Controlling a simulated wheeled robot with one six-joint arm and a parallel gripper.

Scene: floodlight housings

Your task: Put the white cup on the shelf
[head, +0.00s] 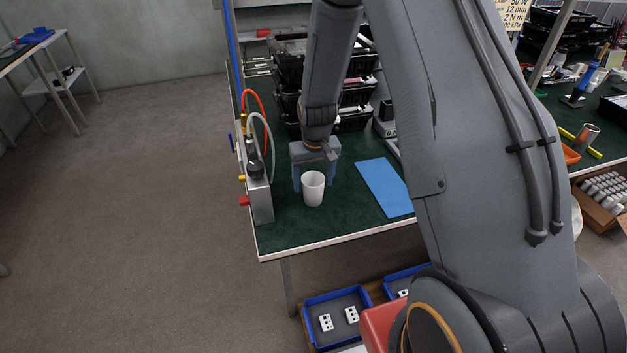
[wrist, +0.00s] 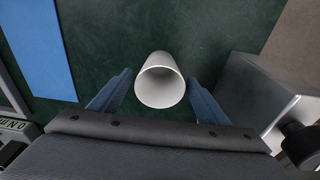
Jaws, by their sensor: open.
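The white cup (head: 313,188) stands upright on the green bench top near its front left corner. In the wrist view the cup (wrist: 161,80) shows its open mouth, and it looks empty. My gripper (head: 314,185) is open and low over the bench, right behind the cup in the head view. In the wrist view the blue fingers of my gripper (wrist: 155,90) are spread to either side of the cup, with gaps between them and its wall. I cannot tell which surface is the shelf the task names.
A grey metal box (head: 260,192) with hoses stands close left of the cup. A blue mat (head: 385,187) lies to the right. Black bins (head: 290,72) are stacked behind. Blue trays (head: 337,312) with white parts sit below the bench's front edge.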

